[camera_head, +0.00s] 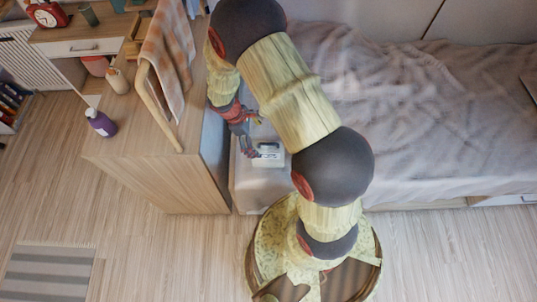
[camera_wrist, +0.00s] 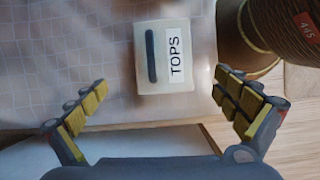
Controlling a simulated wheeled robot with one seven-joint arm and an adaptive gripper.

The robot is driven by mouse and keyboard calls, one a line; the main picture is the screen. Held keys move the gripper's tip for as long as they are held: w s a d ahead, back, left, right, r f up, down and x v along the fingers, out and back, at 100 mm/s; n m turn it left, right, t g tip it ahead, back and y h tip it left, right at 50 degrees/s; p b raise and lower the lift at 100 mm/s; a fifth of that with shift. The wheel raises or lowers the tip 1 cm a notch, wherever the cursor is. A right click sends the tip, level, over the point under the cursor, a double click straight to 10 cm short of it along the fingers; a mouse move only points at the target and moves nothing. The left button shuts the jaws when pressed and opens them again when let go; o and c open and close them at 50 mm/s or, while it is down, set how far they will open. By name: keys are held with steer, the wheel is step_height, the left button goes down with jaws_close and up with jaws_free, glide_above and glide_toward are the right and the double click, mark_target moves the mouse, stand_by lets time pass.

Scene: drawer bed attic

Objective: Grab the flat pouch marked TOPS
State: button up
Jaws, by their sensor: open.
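The flat pouch marked TOPS (camera_wrist: 177,79) is pale, with a dark bar and a white label reading TOPS in the wrist view. It lies on the light checked surface and also shows in the head view (camera_head: 268,156), beside the bed's near left corner. My gripper (camera_wrist: 158,112) is open in the wrist view, its two yellow-padded fingers spread wide on either side and short of the pouch. Nothing is between the fingers.
A wooden cabinet (camera_head: 150,165) stands close at the left of the pouch, with a checked towel (camera_head: 168,55) on a rail, a purple bottle (camera_head: 101,122) and a beige bottle (camera_head: 117,79). The bed (camera_head: 430,110) extends right. The wooden floor (camera_head: 170,255) in front is largely clear.

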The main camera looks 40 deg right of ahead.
mark_target(268, 151)
steer(key=shift+n+g, duration=0.3)
steer(key=x, duration=0.3)
steer(key=b+x, duration=0.1)
steer(key=shift+s+a+f, duration=0.1)
steer(key=shift+a+f, duration=0.1)
steer(key=shift+f, duration=0.2)
steer(key=b+x, duration=0.1)
steer(key=x, duration=0.1)
steer(key=b+x, duration=0.1)
steer(key=x, duration=0.1)
steer(key=b+x, duration=0.1)
steer(key=shift+s+d+f, duration=0.2)
steer(key=shift+s+d, duration=0.1)
steer(key=shift+d, duration=0.15)
steer(key=shift+r, duration=0.1)
steer(key=shift+c, duration=0.4)
steer(key=c, duration=1.1)
